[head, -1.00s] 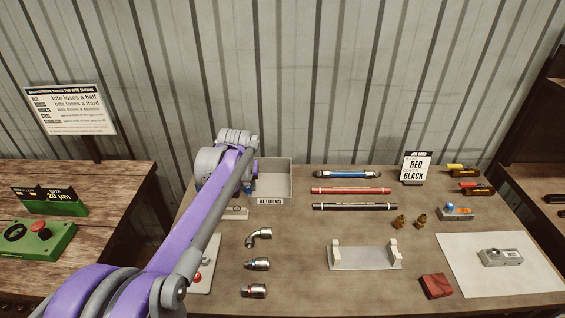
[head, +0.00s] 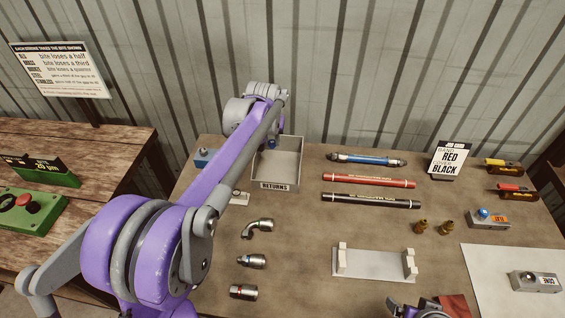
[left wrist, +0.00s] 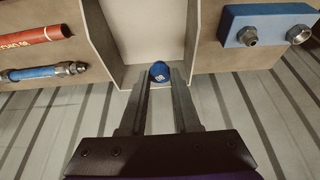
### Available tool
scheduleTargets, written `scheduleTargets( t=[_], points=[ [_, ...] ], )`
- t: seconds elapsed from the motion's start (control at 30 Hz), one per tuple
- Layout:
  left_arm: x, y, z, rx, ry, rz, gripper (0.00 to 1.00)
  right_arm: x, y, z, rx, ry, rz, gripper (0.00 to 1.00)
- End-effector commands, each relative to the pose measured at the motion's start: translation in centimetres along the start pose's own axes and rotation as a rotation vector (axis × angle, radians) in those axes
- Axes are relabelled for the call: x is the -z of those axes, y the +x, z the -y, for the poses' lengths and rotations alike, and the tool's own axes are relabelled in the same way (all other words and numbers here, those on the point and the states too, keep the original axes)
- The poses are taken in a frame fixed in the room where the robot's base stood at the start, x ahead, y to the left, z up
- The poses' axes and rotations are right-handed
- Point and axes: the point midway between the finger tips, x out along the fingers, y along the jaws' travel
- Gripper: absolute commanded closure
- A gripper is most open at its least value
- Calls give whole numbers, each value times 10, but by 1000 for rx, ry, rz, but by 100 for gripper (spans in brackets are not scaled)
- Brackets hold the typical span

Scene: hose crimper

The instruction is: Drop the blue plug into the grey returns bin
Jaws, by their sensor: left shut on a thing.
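The grey returns bin (head: 280,186) is an open box with a RETURNS label, at the back left of the bench. In the left wrist view its pale floor and walls (left wrist: 103,38) lie beyond my fingertips. My left gripper (left wrist: 160,78) is shut on the blue plug (left wrist: 160,70), a small round blue piece with a pale mark. The plug appears over the bin's opening near one wall; its height is unclear. In the head view my left arm hides most of the gripper, and the plug is not clear there.
Blue (head: 366,159), red (head: 368,180) and black (head: 370,201) hoses lie right of the bin. A blue block (head: 203,157) stands to its left. Several metal fittings and a white cradle (head: 375,264) stand nearer. My right gripper (head: 420,308) shows partly at the bottom edge.

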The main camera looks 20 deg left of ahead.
Motion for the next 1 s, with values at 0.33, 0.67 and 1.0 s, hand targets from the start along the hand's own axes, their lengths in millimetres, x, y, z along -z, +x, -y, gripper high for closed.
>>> scheduleTargets(
  t=[0.33, 0.67, 1.0],
  points=[
    [-12, 29, 0, 0, 0, 0, 100, -18, 16, 0, 0, 0, 16, 8],
    [-11, 28, 0, 0, 0, -1, 48, -17, 15, 0, 0, 0, 15, 8],
    [-11, 27, 0, 0, 0, -1, 34, -17, 15, 0, 0, 0, 15, 8]
  ],
)
